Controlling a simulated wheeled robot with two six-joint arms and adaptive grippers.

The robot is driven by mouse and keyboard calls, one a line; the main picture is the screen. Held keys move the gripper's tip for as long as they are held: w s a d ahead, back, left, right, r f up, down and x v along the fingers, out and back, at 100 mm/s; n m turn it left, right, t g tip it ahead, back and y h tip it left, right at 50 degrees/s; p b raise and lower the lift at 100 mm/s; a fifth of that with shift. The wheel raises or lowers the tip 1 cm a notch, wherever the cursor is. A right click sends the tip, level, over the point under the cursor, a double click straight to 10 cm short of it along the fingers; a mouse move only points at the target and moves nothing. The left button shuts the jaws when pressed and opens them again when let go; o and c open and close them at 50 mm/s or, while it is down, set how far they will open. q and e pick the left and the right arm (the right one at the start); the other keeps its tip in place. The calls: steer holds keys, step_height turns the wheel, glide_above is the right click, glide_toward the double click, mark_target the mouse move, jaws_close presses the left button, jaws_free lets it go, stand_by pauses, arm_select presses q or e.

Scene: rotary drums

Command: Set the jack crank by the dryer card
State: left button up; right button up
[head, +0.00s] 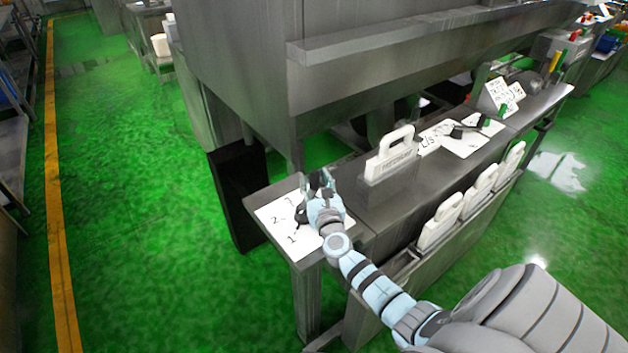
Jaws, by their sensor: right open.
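My right gripper (318,182) is open above the left end of the metal bench, with its arm coming in from the lower right. A small dark object (300,214), perhaps the jack crank's dial or knob, sits on a white card (271,217) marked with numerals such as 1 and 2. The gripper and wrist hide part of this card and possibly part of the dark object. I cannot tell which card is the dryer card. My left gripper is out of view.
More white marked cards (463,142) with dark pieces lie farther right on the bench (385,201). Several white handled placards (440,222) sit in a rack along its front. A large metal machine (245,65) rises behind. Green floor (125,190) is open at left.

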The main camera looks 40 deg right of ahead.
steer(key=shift+w+d, duration=0.35)
steer(key=shift+w, duration=0.3)
steer(key=shift+c, duration=0.3)
jaws_close()
steer(key=shift+s, duration=0.1)
